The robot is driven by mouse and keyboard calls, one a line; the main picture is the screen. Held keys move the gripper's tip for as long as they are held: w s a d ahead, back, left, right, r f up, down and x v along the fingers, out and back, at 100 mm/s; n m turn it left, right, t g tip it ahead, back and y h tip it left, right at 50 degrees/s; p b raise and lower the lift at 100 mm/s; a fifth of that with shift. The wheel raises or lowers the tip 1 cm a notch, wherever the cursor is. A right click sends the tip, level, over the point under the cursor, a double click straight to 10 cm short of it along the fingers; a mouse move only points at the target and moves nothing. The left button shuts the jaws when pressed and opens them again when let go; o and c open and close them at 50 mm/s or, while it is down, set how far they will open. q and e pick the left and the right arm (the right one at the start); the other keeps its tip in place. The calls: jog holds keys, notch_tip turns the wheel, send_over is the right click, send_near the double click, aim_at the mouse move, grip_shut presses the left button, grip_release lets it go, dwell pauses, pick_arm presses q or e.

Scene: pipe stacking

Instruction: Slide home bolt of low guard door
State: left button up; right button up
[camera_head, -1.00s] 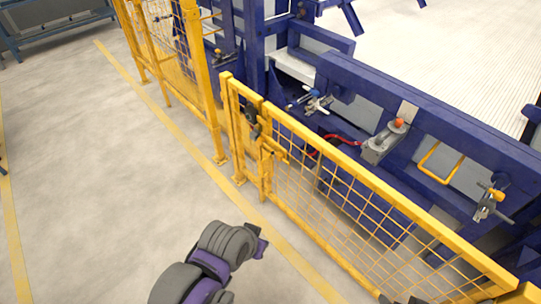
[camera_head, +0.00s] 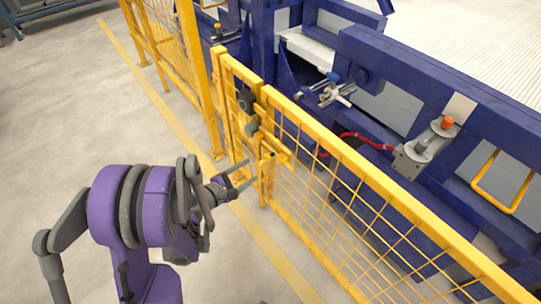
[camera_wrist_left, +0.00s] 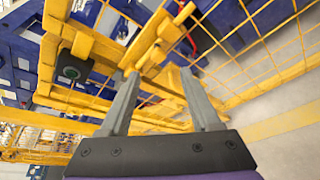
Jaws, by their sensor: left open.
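The low yellow guard (camera_head: 370,182) has a long mesh panel and a narrow panel (camera_head: 228,92) to its left. A yellow bolt (camera_head: 276,148) sits across the junction of the two, near the top rail. My left gripper (camera_head: 250,177) is open and empty, just left of and below the bolt in the head view, its fingers pointing at the guard. In the left wrist view, the yellow bolt parts (camera_wrist_left: 158,40) lie beyond the open fingertips, with no visible contact. How far the bolt is slid I cannot tell. My right gripper is not in view.
A dark round-faced device (camera_head: 246,101) is mounted on the guard beside the bolt. A taller yellow fence (camera_head: 185,50) stands at the back left. Blue machinery (camera_head: 420,80) with clamps and a red hose (camera_head: 365,138) lies behind the guard. The floor (camera_head: 60,130) at left is clear.

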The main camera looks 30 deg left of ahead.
aim_at(265, 159)
pick_arm(q)
jog(key=b+x, duration=0.1)
jog(key=x, duration=0.9)
jog(key=shift+w+a, duration=0.1)
jog(key=shift+w, duration=0.2)
grip_shut()
dwell(1.0)
